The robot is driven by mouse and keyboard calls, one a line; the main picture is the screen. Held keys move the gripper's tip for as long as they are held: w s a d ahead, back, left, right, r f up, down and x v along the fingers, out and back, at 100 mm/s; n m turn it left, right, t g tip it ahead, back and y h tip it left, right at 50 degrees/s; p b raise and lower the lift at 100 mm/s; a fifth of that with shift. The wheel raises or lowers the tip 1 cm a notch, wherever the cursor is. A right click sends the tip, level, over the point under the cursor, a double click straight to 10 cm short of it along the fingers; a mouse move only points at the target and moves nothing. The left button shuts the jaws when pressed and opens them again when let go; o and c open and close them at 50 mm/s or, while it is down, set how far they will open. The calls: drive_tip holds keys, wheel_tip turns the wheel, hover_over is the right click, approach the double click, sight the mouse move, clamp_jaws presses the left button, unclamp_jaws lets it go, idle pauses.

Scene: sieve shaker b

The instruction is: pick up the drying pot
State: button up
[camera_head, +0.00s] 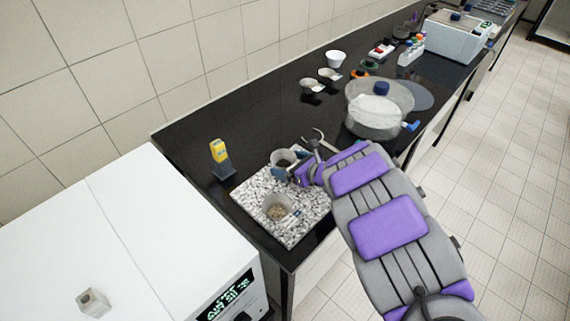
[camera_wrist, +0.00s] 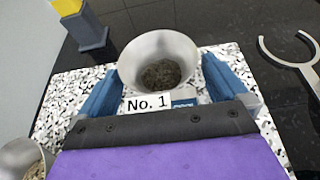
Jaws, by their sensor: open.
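A metal drying pot labelled "No. 1" (camera_wrist: 158,50) holds dark grainy matter and stands on a speckled stone slab. It also shows in the head view (camera_head: 281,157), partly hidden by my gripper. My gripper (camera_wrist: 163,78) is open, with one blue finger on each side of this pot; I cannot tell whether they touch it. My gripper also shows in the head view (camera_head: 287,174). A second pot (camera_head: 276,208) with lighter contents stands nearer on the same slab; its edge shows at the lower left of the wrist view (camera_wrist: 22,160).
The speckled slab (camera_head: 250,193) lies on a black bench. A yellow-topped device (camera_head: 220,158) stands left of it. A hooked metal tool (camera_wrist: 290,62) lies to the right. A large clear vessel (camera_head: 380,110) and small bowls stand farther back. A white machine (camera_head: 130,235) is at the left.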

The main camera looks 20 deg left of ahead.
drive_tip(key=c, duration=0.9)
drive_tip(key=shift+r, duration=0.1)
